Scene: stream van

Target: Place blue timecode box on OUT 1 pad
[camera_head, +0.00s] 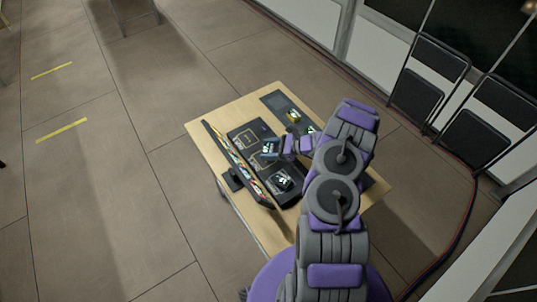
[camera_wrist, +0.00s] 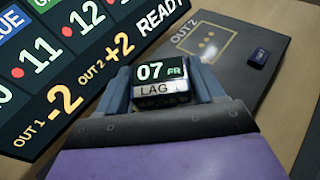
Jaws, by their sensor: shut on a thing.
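My gripper (camera_wrist: 162,86) is shut on a small dark box (camera_wrist: 160,72) whose face reads "07 FR" above a white "LAG" label. Its body colour is hard to tell from this angle. In the head view my gripper (camera_head: 274,148) holds the box (camera_head: 269,149) over the dark board on the table. An outlined pad marked OUT 2 (camera_wrist: 207,47) lies beyond the box in the wrist view, with dots inside it. An outlined square (camera_head: 245,139) also shows in the head view, its label too small to read. I cannot make out an OUT 1 pad.
A long display (camera_head: 238,165) runs along the table's (camera_head: 205,128) left edge; in the wrist view the display (camera_wrist: 75,75) reads "OUT 1 -2", "OUT 2 +2" and "READY". A small dark blue block (camera_wrist: 260,57) lies near OUT 2. Another dark device (camera_head: 281,183) and a yellow item (camera_head: 294,117) are on the table.

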